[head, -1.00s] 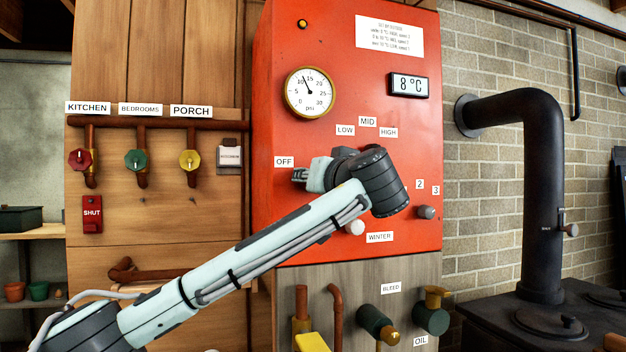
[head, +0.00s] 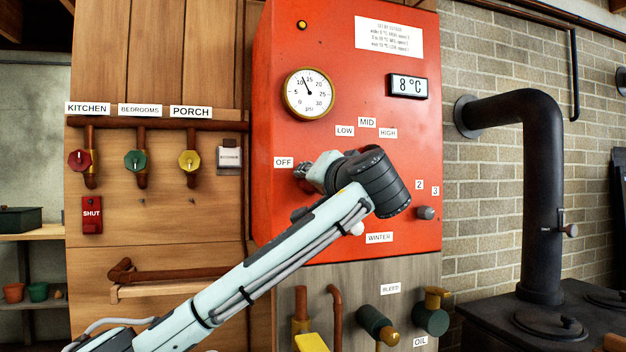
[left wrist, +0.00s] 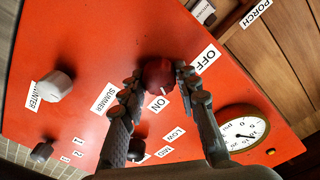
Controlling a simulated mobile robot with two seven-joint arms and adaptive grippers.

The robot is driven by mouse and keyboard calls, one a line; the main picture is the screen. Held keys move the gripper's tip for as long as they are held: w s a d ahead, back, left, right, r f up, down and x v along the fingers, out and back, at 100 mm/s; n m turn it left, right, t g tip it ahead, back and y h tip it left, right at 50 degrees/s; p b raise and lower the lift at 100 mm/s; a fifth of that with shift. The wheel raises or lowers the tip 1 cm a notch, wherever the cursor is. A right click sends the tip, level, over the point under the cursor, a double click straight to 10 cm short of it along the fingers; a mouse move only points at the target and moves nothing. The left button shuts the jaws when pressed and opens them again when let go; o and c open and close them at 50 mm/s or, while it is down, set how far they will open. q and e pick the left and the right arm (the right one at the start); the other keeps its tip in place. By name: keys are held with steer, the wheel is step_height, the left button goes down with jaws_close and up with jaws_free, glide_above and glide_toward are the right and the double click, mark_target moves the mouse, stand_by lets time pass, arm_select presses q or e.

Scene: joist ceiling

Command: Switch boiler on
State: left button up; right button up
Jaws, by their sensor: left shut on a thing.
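The red boiler panel (head: 285,215) fills the middle of the head view. In the left wrist view, a dark red knob (left wrist: 156,68) sits between the OFF label (left wrist: 207,58) and the ON label (left wrist: 160,104). Its white mark faces the ON label. My left gripper (left wrist: 159,76) is shut on this knob, with one finger at each side. In the head view my left gripper (head: 303,171) is beside the OFF label (head: 284,162), and my wrist hides the knob and the ON label. My right gripper is not in view.
A white knob (head: 357,229) sits above the WINTER label, and a grey knob (head: 425,212) is by labels 2 and 3. A pressure gauge (head: 310,93) and an 8 °C display (head: 407,86) are above. A black stove pipe (head: 540,200) stands right. Coloured valves line the left.

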arm_select(q)
steer(key=shift+m, duration=0.5)
steer(key=shift+m+p, duration=0.3)
steer(key=shift+m, duration=0.1)
steer(key=m+p, duration=0.1)
steer(key=m, duration=0.1)
steer(key=shift+m, duration=0.4)
steer(key=m+p, duration=0.2)
steer(key=m, duration=0.4)
steer(key=shift+f+p, duration=0.1)
steer(key=shift+p, duration=0.25)
steer(key=shift+f+m, duration=0.1)
steer(key=shift+m, duration=1.1)
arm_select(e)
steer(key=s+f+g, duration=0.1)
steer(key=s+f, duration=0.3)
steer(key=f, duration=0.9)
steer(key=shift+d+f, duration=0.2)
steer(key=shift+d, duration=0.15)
arm_select(q)
steer(key=o, duration=1.2)
